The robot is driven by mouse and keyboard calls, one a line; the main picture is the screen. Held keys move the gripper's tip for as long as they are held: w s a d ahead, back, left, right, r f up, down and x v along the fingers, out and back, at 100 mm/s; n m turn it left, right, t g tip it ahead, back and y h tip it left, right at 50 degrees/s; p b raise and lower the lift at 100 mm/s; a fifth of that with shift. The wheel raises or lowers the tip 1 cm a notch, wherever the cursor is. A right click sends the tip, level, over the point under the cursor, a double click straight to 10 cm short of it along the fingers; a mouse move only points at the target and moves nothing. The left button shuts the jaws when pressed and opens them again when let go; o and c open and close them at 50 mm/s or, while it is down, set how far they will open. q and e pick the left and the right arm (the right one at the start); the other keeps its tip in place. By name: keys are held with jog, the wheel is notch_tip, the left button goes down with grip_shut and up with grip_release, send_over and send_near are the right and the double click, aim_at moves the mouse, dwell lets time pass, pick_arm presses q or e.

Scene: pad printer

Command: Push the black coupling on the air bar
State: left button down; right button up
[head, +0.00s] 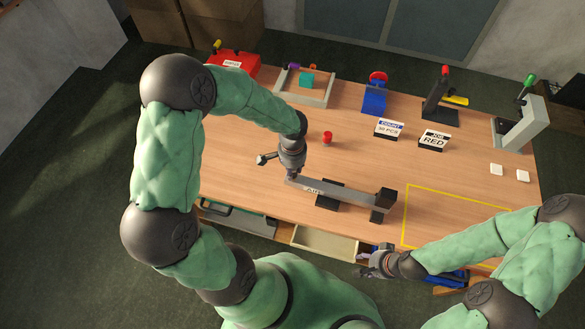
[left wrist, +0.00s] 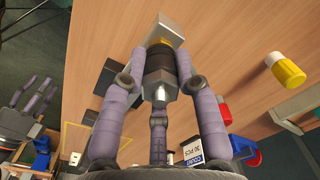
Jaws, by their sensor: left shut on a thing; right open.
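The grey air bar (head: 345,194) lies raised across the front middle of the table, with a label and dark supports. Its left end is at my left gripper (head: 290,172). In the left wrist view, the bar's grey end (left wrist: 168,30) shows beyond the fingertips, with a brass piece (left wrist: 160,42) on it. The black coupling (left wrist: 159,62) with a silver hex part (left wrist: 160,88) is in line with the brass piece. The left fingers are closed around the coupling. Whether coupling and brass piece are fully together I cannot tell. My right gripper (head: 368,262) is open and empty near the front edge.
A red knob (head: 327,137) stands just behind the bar. COUNT (head: 389,129) and JOB RED (head: 433,140) signs stand farther back. A yellow outlined area (head: 405,215) at right is mostly clear. An open drawer (head: 325,241) is at the front.

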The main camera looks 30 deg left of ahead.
pick_arm(q)
jog(key=shift+f+b, duration=0.5)
dwell(0.4)
jog(key=c, duration=0.8)
grip_release()
jog(key=shift+c, duration=0.2)
notch_tip(320, 180, up, 12)
